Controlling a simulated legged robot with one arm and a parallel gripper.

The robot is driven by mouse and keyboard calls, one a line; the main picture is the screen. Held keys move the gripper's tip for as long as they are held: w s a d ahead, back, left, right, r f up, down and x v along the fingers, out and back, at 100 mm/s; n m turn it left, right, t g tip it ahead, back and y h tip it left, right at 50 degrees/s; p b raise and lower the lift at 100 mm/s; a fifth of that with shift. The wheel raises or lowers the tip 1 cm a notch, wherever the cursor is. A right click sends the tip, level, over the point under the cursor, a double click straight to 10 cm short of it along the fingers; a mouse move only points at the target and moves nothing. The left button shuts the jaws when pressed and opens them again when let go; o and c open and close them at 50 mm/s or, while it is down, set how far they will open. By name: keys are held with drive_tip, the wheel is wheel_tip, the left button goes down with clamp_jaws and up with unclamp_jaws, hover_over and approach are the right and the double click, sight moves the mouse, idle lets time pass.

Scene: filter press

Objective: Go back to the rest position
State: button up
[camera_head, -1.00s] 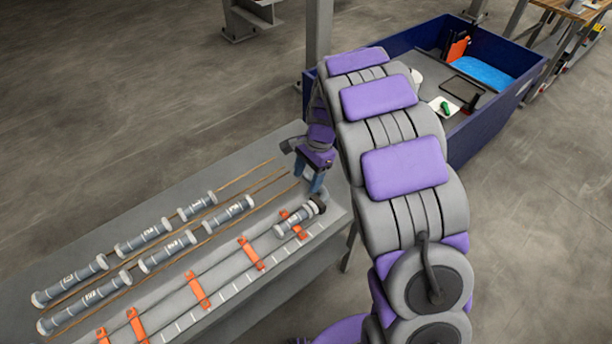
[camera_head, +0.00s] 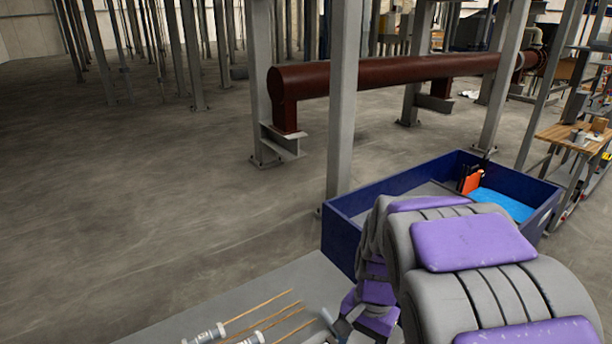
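My arm, grey with purple pads, arches across the lower right of the head view. My gripper (camera_head: 338,322) is at the bottom edge, partly cut off, beside the far ends of the thin rods on the grey table (camera_head: 235,290). Whether its fingers are open or shut does not show clearly. Grey cylindrical pieces (camera_head: 210,335) on the rods show only partly at the bottom edge.
A blue open bin (camera_head: 345,236) stands behind my arm, with an orange item (camera_head: 470,180) and a bright blue sheet (camera_head: 503,204) in it. Grey posts (camera_head: 341,100) and a dark red pipe (camera_head: 390,76) stand beyond. The floor at left is clear.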

drive_tip(key=s+d+r+n, duration=0.1)
drive_tip(key=s+n, duration=0.1)
drive_tip(key=s, duration=0.5)
drive_tip(key=s+d+r+n+h, duration=0.1)
drive_tip(key=s+n, duration=0.1)
drive_tip(key=s, duration=0.5)
drive_tip(key=s+d+r+n, duration=0.1)
drive_tip(key=s+n, duration=0.1)
drive_tip(key=s, duration=0.5)
drive_tip(key=shift+d+n, duration=0.3)
drive_tip(key=shift+n, duration=0.1)
drive_tip(key=shift+r, duration=0.1)
drive_tip(key=shift+c, duration=0.4)
